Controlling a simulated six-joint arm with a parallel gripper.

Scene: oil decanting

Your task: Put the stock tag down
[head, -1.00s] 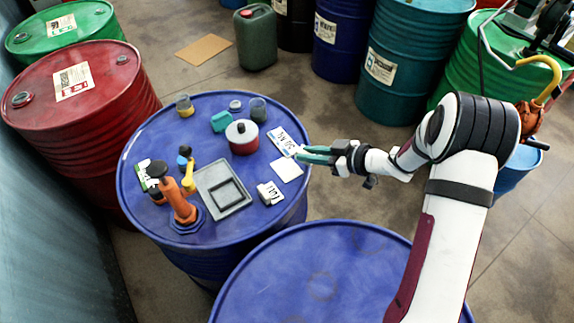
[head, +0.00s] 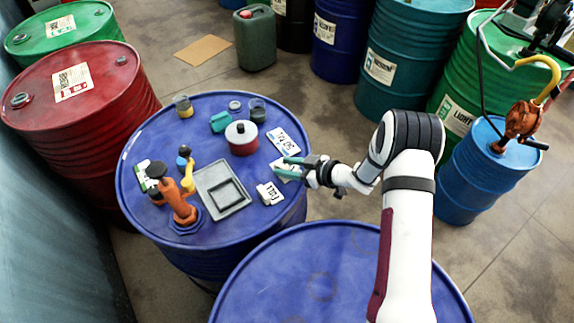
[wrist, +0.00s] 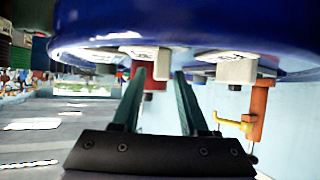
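My gripper (head: 285,167) is at the right edge of the blue drum top, fingers apart, over or beside a white card (head: 278,165) that it partly hides. A flat white tag with dark lettering (head: 284,140) lies just behind the gripper. A small raised white tag with dark lettering (head: 270,193) stands in front of it; a white block-like piece (wrist: 236,68) shows right of the fingers in the wrist view. I cannot tell which is the stock tag.
On the drum top (head: 150,222) are a grey tray (head: 205,205), a red pot with a pale lid (head: 241,138), an orange hand pump (head: 178,203), a teal block (head: 220,121) and small jars. Another blue drum (head: 300,280) stands in front.

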